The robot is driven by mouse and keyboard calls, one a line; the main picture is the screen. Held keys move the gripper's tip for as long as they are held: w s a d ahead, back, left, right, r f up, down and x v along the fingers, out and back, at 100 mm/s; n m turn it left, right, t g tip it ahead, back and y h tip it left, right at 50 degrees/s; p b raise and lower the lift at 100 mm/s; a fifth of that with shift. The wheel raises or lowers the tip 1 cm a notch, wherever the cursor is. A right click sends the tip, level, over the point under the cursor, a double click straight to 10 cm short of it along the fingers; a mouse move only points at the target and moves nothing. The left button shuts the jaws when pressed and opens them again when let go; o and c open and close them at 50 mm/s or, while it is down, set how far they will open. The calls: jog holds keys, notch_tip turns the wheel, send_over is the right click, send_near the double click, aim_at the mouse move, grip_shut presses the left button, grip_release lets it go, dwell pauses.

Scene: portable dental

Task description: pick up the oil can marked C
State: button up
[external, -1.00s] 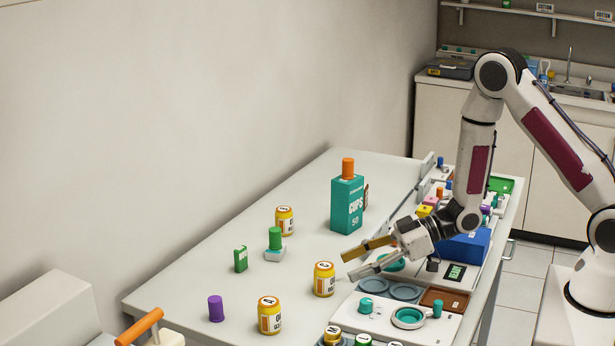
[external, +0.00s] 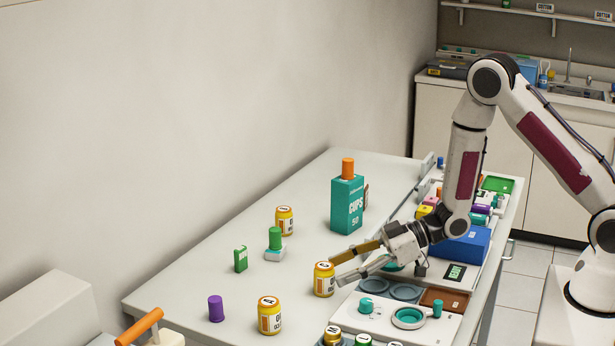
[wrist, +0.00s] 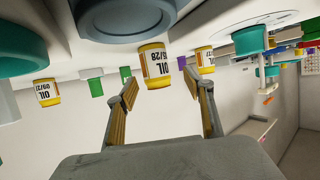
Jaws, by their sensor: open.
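Yellow oil cans with white labels and dark-marked lids stand on the white table. The nearest one to my gripper (external: 337,268) is the middle can (external: 323,281); its lid mark looks like a C, but is too small to be sure. In the wrist view this can (wrist: 157,66) shows upside down between my open fingers (wrist: 161,84), a little beyond the tips. My gripper is low, tilted and empty, just right of the can in the external view. Other oil cans stand farther back (external: 284,221) and nearer the front (external: 269,316).
A teal cups box (external: 346,205) with an orange top stands behind. A green box (external: 240,259), a green-capped piece (external: 275,243) and a purple cylinder (external: 216,309) stand left. A white tray (external: 385,322) with teal dishes lies right of the can. The table's left part is mostly clear.

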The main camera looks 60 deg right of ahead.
aim_at(324, 274)
jog(key=shift+w+x, duration=0.2)
jog(key=shift+x, duration=1.35)
jog(key=shift+w+a+f, duration=0.2)
jog(key=shift+w+a, duration=0.05)
jog(key=shift+w, duration=0.45)
jog(key=c, duration=1.3)
